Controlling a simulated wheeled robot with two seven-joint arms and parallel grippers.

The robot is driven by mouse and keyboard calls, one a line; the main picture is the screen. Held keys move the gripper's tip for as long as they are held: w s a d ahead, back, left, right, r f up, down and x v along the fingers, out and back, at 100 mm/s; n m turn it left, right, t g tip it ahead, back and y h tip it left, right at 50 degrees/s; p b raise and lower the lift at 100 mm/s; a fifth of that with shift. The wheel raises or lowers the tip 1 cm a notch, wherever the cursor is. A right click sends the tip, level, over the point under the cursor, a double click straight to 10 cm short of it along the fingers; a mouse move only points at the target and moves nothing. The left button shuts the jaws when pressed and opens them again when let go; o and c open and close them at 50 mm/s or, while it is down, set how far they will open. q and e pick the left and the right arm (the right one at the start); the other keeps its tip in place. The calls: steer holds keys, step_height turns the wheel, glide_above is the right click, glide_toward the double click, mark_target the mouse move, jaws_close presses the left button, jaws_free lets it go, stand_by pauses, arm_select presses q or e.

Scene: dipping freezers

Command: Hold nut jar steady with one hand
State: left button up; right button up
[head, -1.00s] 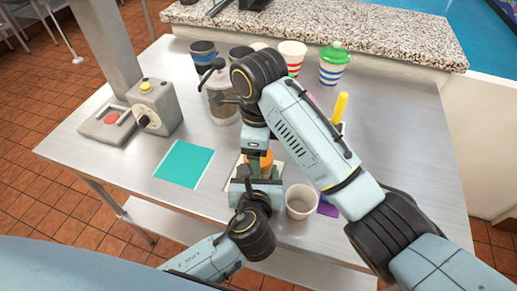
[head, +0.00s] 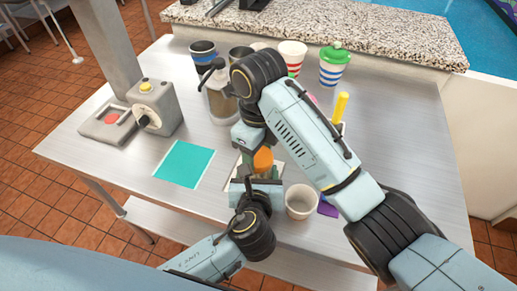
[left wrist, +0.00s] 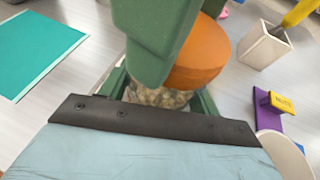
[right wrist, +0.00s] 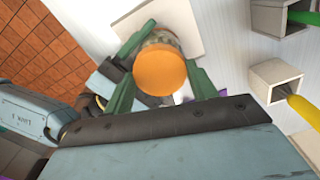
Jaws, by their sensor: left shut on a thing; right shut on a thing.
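The nut jar (left wrist: 158,97) is a clear jar of nuts with an orange lid (head: 263,160). It stands upright over a pale square board (right wrist: 165,22). My left gripper (head: 260,175) is shut around the jar's body from the near side; its green fingers flank the glass in the left wrist view. My right gripper (right wrist: 161,76) is shut on the orange lid from above, a green finger on each side. In the left wrist view a right finger hides part of the lid. In the head view the grippers hide most of the jar.
A white cup (head: 301,201) stands close to the right of the jar. A teal mat (head: 184,167) lies to the left, with a grey machine (head: 156,107) behind it. A pump dispenser (head: 220,103) and several cups stand at the back. A yellow-handled tool (head: 341,106) stands on the right.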

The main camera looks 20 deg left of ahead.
steer(key=shift+m, duration=0.7)
steer(key=o, duration=1.2)
steer(key=shift+c, duration=0.2)
steer(key=shift+c, duration=0.9)
arm_select(q)
steer(key=o, duration=1.2)
